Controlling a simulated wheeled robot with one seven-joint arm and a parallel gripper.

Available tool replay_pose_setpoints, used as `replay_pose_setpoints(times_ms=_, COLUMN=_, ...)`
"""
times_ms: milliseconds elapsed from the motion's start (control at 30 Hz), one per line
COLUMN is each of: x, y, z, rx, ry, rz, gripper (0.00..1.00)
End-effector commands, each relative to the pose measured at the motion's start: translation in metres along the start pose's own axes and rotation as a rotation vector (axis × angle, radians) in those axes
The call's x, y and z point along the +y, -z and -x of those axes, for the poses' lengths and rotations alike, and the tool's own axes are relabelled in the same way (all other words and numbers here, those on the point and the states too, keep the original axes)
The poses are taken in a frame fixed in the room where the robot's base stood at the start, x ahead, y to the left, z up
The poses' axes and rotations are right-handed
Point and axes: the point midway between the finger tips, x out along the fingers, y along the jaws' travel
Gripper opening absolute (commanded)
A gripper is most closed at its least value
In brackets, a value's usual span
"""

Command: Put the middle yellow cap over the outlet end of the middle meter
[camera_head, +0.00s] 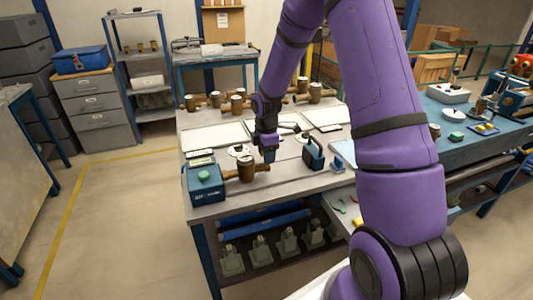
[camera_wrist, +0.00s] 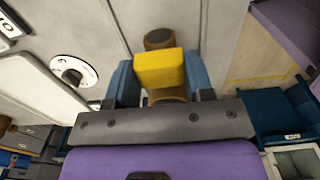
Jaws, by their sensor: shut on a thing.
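My gripper (camera_head: 269,156) points down over the front part of the workbench, at the right end of a brown meter (camera_head: 246,170). In the wrist view its blue fingers (camera_wrist: 160,83) are shut on a yellow cap (camera_wrist: 159,67). Brown parts, likely of the meter, show beyond the cap (camera_wrist: 158,39) and just below it. I cannot tell whether the cap touches the meter or sits over its end. In the head view the cap is hidden by the fingers.
A blue test unit (camera_head: 206,184) with a green button stands left of the meter, and a dark blue clamp block (camera_head: 313,154) stands to the right. White round dials lie on the bench behind. Several more brown meters (camera_head: 237,103) stand at the back behind pale panels.

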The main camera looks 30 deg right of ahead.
Motion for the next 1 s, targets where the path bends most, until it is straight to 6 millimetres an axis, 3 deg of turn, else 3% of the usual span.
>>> replay_pose_setpoints(times_ms=1000, x=0.000, y=-0.001, z=-0.013, rx=0.000, ry=0.001, rz=0.000, gripper=0.35)
